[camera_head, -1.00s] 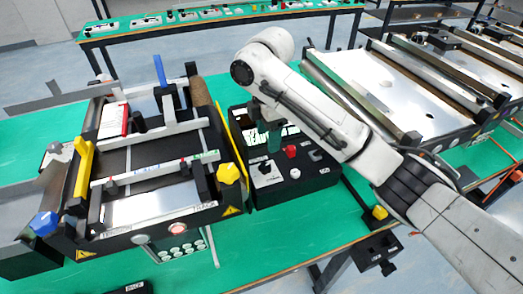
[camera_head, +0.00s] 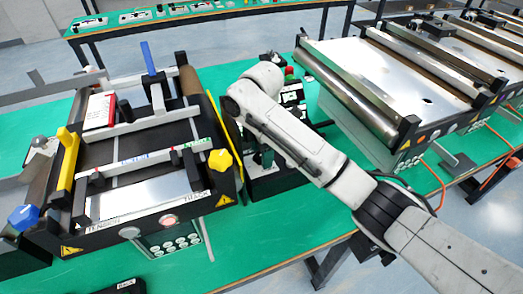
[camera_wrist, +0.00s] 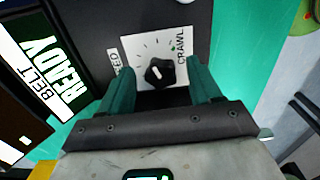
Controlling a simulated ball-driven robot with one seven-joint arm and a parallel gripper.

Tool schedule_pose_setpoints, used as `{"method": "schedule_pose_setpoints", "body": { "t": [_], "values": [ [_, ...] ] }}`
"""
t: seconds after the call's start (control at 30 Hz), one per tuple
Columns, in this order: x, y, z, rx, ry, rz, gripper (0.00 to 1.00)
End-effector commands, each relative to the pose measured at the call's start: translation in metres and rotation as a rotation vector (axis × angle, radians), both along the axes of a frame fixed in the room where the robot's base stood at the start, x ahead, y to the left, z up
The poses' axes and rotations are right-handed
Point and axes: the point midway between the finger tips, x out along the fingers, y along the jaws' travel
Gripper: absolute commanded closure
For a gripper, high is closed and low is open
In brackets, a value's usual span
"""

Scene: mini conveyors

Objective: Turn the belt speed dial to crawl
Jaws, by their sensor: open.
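The belt speed dial (camera_wrist: 159,72) is a small black knob on a white plate (camera_wrist: 180,42) with tick marks. The word CRAWL is printed along the plate's right side, and a partly hidden label ends in "ED" at its left. A pale mark shows on the knob; I cannot tell surely where it points. My gripper (camera_wrist: 160,80) is open, with one green finger on each side of the dial and gaps to the knob. In the head view, my arm hides the dial and most of the black control box (camera_head: 280,183).
A lit screen (camera_wrist: 45,70) reading BELT READY lies left of the dial. A mini conveyor (camera_head: 150,192) with a yellow knob (camera_head: 219,160) stands left of the box. Another conveyor (camera_head: 385,85) stands to the right. Green tabletop (camera_head: 275,232) is clear in front.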

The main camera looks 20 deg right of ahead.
Motion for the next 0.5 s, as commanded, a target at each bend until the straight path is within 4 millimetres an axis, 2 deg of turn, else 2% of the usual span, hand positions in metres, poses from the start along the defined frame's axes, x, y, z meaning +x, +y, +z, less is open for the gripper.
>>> {"method": "schedule_pose_setpoints", "body": {
  "t": [0.17,0.5],
  "values": [
    [0.0,-0.0001,-0.0001,0.0,0.0,0.0,0.36],
    [0.0,0.0001,0.0,0.001,0.0,0.0,0.69]
  ]
}}
